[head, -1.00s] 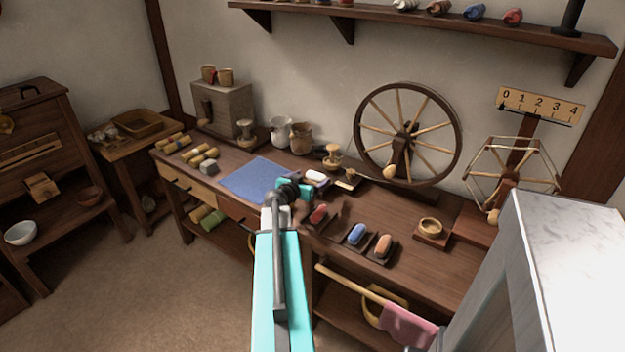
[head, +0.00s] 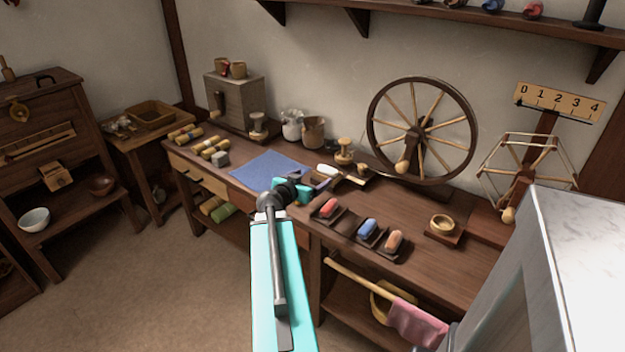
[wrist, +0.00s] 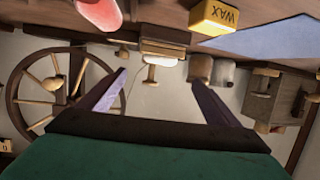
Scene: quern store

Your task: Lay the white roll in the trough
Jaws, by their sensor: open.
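The white roll (head: 327,170) lies on the bench top, just beyond my gripper (head: 320,184) in the head view. In the wrist view, which is upside down, the white roll (wrist: 158,60) shows between the open fingers of my gripper (wrist: 158,80), some way beyond their tips and not held. A row of dark troughs lies nearer the bench front. They hold a red roll (head: 329,208), a blue roll (head: 368,228) and an orange roll (head: 394,241). The dark trough (head: 347,224) between the red and blue rolls looks empty.
A blue cloth (head: 268,168) lies left of my gripper. A yellow wax block (wrist: 214,16) shows in the wrist view. A large spinning wheel (head: 421,130), jugs (head: 313,131) and a small round bowl (head: 442,223) stand on the bench. A pale block-like surface (head: 570,235) fills the right foreground.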

